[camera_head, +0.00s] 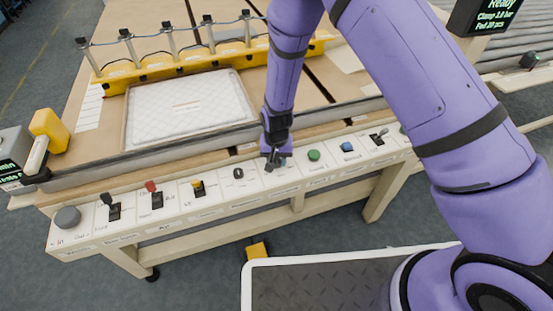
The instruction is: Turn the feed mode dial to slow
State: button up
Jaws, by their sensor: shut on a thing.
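A long pale control panel (221,200) runs along the front edge of the machine, with a row of controls on it. My gripper (275,165) points down onto this panel, between a small black control marked like a 0 (238,173) and a green button (314,155). It is shut on a control there, apparently the feed mode dial, which my fingers mostly hide. The label below it is too small to read, so I cannot tell which setting it points to.
On the panel are a grey knob (67,217), black, red and yellow switches, a blue button (347,147) and a lever (379,137). A yellow-handled tool (48,130) stands at left.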

aim_at(277, 160)
jog(key=shift+n, duration=1.1)
jog(key=o, duration=0.9)
jog(key=shift+r, duration=0.15)
notch_tip(277, 160, up, 10)
jog(key=shift+r, duration=0.25)
jog(key=shift+r, duration=0.1)
